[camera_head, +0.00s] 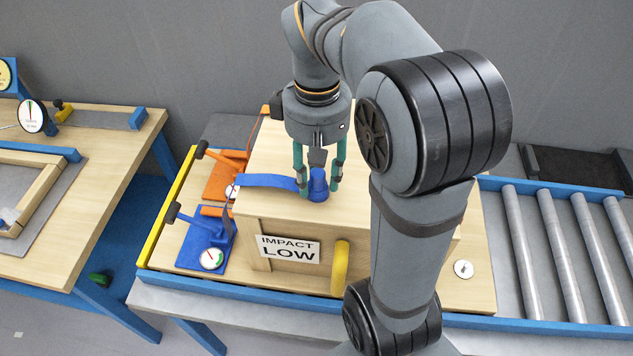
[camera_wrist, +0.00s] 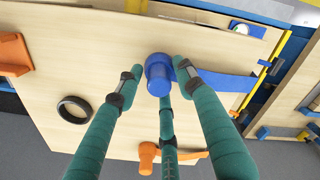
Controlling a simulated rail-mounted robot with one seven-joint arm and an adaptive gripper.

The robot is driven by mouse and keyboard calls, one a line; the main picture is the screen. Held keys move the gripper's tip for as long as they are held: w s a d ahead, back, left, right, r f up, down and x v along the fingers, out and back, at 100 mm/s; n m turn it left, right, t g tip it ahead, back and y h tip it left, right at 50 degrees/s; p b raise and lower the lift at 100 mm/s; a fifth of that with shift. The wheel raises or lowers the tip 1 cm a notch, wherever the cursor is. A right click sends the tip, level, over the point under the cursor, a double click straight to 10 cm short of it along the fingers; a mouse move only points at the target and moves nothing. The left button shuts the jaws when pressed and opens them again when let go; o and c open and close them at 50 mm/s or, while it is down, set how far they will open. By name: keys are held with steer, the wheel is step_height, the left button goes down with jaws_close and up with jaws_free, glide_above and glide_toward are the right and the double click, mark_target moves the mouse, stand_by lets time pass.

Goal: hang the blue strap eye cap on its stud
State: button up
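The blue strap eye cap (camera_head: 318,187) is a short blue cylinder near the front edge of the wooden crate's top. It also shows in the wrist view (camera_wrist: 158,78). The blue strap (camera_head: 268,181) runs from beside it to the left, over the crate's edge. My gripper (camera_head: 318,182) points down with its teal fingers on either side of the cap. In the wrist view the fingertips (camera_wrist: 155,82) are spread, with a gap on the cap's left; the right one is close to the strap end. No stud shows separately; whether one is beneath the cap cannot be told.
The crate (camera_head: 290,218) bears an "IMPACT LOW" label and a yellow handle (camera_head: 340,268). A blue ratchet (camera_head: 205,235) and an orange ratchet (camera_head: 222,175) lie left of it. In the wrist view a black ring (camera_wrist: 74,109) and an orange peg (camera_wrist: 147,157) are nearby.

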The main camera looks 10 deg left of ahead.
mark_target(317, 169)
steer(key=shift+c, duration=1.1)
steer(key=c, duration=0.4)
steer(key=shift+r, duration=0.2)
steer(key=shift+r+p, duration=2.4)
steer(key=shift+p, duration=0.05)
